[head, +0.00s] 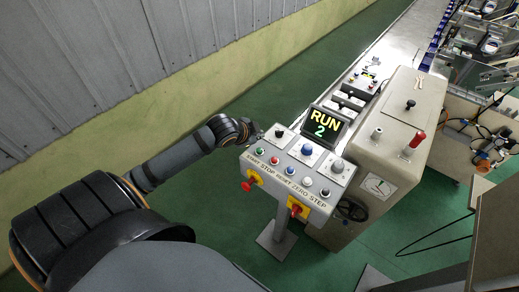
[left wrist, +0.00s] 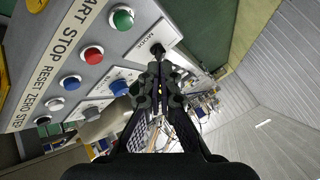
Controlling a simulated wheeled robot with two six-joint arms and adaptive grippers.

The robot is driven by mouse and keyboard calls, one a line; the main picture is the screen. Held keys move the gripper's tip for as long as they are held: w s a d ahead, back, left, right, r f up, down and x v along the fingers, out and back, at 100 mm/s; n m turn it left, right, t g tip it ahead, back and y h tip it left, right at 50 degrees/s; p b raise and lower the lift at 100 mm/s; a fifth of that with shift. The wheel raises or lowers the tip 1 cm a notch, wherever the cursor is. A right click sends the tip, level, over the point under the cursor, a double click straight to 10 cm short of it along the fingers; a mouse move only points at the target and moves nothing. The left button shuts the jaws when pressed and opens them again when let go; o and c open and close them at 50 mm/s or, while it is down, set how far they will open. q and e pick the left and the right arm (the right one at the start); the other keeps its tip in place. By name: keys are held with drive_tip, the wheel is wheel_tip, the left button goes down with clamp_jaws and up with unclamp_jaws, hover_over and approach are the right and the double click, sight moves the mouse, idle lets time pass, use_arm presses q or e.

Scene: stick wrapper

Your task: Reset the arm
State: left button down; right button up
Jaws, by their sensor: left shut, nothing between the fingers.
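The grey control panel (head: 318,172) stands at the centre of the head view. Its front row holds a green button (left wrist: 122,18), a red button (left wrist: 93,54), a blue button (left wrist: 71,83), a white one (left wrist: 56,104) and a black one (left wrist: 41,121). The black mode knob (left wrist: 157,49) is at the panel's corner; it also shows in the head view (head: 279,132). My left gripper (left wrist: 158,72) is shut and empty, its tips close to this knob; I cannot tell if they touch. In the head view the left gripper (head: 262,134) is beside the panel's left end. My right gripper is not in view.
The green floor (head: 205,195) on the left is clear, up to the wall.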

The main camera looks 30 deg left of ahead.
use_arm(q)
drive_tip(key=s+d+f+n, duration=0.1)
drive_tip(key=s+f, duration=0.1)
drive_tip(key=s+d+f+n+g, duration=0.1)
drive_tip(key=s+d+f, duration=0.1)
drive_tip(key=s, duration=0.1)
drive_tip(key=s+d+f+n+g, duration=0.1)
drive_tip(key=s+f, duration=0.1)
drive_tip(key=s, duration=0.1)
drive_tip(key=shift+s+d, duration=0.25)
drive_tip(key=shift+d, duration=0.15)
drive_tip(key=s+d+f+n+g, duration=0.25)
drive_tip(key=s+n, duration=0.25)
drive_tip(key=s, duration=0.6)
wheel_tip(320, 180, down, 28)
drive_tip(key=s+a+f+g+b, duration=0.1)
drive_tip(key=a+g+b, duration=0.1)
drive_tip(key=b, duration=0.2)
drive_tip(key=s+a+f+g+b, duration=0.1)
drive_tip(key=s+f+b, duration=0.3)
drive_tip(key=s+f, duration=1.6)
drive_tip(key=shift+a+f+y, duration=0.15)
drive_tip(key=shift+f+y, duration=0.15)
drive_tip(key=shift+f, duration=0.55)
